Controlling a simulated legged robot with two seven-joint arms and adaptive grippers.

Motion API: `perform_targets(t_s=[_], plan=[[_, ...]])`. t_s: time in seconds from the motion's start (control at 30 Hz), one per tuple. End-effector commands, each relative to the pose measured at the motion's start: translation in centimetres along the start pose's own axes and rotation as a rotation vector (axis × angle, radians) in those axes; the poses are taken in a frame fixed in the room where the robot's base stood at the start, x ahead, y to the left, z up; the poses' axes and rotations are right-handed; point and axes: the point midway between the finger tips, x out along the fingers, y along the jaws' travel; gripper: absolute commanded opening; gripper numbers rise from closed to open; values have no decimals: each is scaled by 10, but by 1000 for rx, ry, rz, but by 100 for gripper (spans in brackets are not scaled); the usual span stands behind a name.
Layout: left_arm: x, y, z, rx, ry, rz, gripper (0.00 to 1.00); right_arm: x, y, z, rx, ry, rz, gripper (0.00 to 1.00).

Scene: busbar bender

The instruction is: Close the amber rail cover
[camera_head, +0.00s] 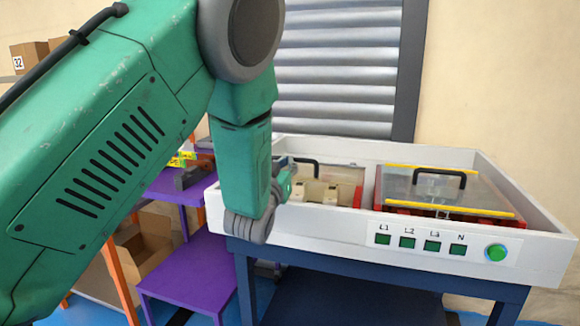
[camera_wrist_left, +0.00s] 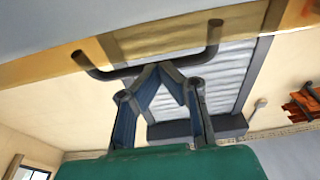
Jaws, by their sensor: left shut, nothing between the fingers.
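A cover with a black handle (camera_head: 303,160) is in the left half of the white tray, partly hidden by my left arm. Its see-through panel (camera_head: 345,174) looks tilted up behind pale blocks, but its exact angle is hard to tell. In the left wrist view a dark bar handle (camera_wrist_left: 120,70) crosses an amber-edged panel (camera_wrist_left: 165,37). My left gripper (camera_wrist_left: 162,68) is shut and empty, its fingertips at or just in front of the handle; I cannot tell whether they touch. In the head view the left gripper (camera_head: 287,182) is mostly behind the wrist. My right gripper is out of view.
A second clear cover (camera_head: 400,188) with yellow edge strips and a black handle lies flat in the right half of the white tray (camera_head: 545,235). The tray front has several labelled green squares and a round green button (camera_head: 496,252). Purple shelving (camera_head: 185,290) stands at left.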

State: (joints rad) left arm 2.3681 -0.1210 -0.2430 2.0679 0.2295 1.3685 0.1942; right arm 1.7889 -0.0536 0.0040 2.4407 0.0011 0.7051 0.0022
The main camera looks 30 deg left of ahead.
Motion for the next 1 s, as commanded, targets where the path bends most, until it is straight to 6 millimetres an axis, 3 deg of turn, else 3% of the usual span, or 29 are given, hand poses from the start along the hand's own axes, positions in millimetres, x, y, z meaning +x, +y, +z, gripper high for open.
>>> perform_targets(t_s=[0.1, 0.33, 0.83, 1.0], plan=[[-2, -2, 12, 0, -4, -3, 0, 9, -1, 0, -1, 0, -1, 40], [-4, 3, 17, 5, -4, -2, 0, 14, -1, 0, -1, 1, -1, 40], [-4, 2, 17, 4, -3, -1, 0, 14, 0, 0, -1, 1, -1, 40], [1, 3, 5, 4, -1, 0, 0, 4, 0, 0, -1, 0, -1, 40]])
